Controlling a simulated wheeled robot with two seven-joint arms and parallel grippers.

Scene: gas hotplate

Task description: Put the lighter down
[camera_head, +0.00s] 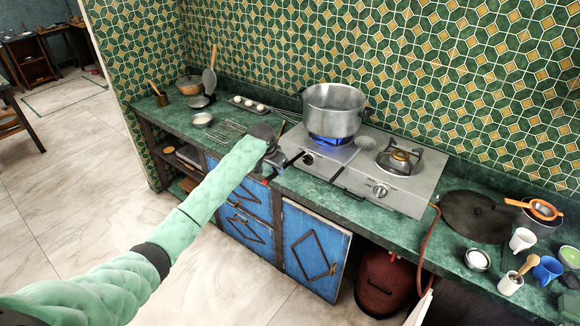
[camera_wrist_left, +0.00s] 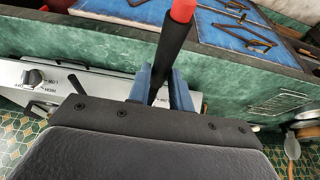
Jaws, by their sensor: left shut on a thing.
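The lighter (camera_wrist_left: 170,50), a black rod with a red end, is held between the blue fingers of my left gripper (camera_wrist_left: 162,88) in the left wrist view. Its red end points away from the gripper, over the counter's front edge. In the head view my left gripper (camera_head: 281,160) is at the counter's front edge, by the left front of the gas hotplate (camera_head: 398,190). My arm hides part of the counter there, and the lighter is hard to make out. My right gripper is not in view.
A metal pot (camera_head: 334,108) stands on the left burner over a blue flame (camera_head: 328,140). The right burner (camera_head: 400,158) shows no flame. A wire rack (camera_head: 222,131) and an egg tray (camera_head: 250,104) lie left of the hotplate. A dark round board (camera_head: 477,216) and cups are at the right.

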